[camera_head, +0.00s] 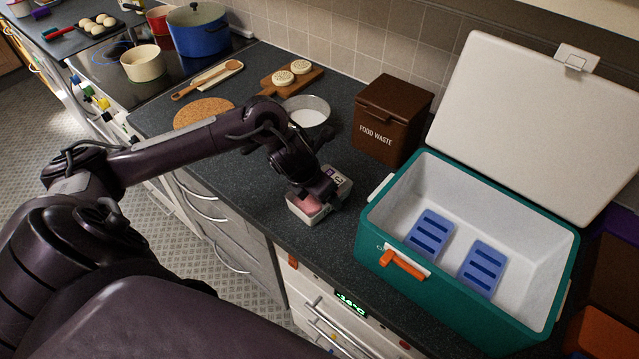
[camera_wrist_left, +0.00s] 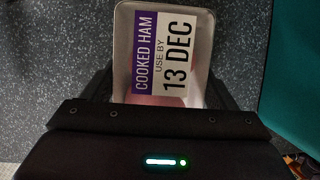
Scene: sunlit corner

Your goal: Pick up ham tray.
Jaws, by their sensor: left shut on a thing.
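The ham tray (camera_head: 337,181) is a small pale tray with pink ham in it, near the counter's front edge in the head view. In the left wrist view the ham tray (camera_wrist_left: 163,52) shows a label reading "COOKED HAM, USE BY 13 DEC". My left gripper (camera_head: 318,196) comes down over the tray and is shut on it. The gripper and wrist hide part of the tray in the head view. The tray appears to be on or just above the counter; I cannot tell which. My right gripper is not in view.
An open teal cooler (camera_head: 365,232) with two blue ice packs (camera_head: 431,233) stands to the right. A brown food waste bin (camera_head: 393,120) stands behind. A bowl of white contents (camera_head: 308,117), a cork mat (camera_head: 204,112) and a wooden board (camera_head: 291,79) lie further back.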

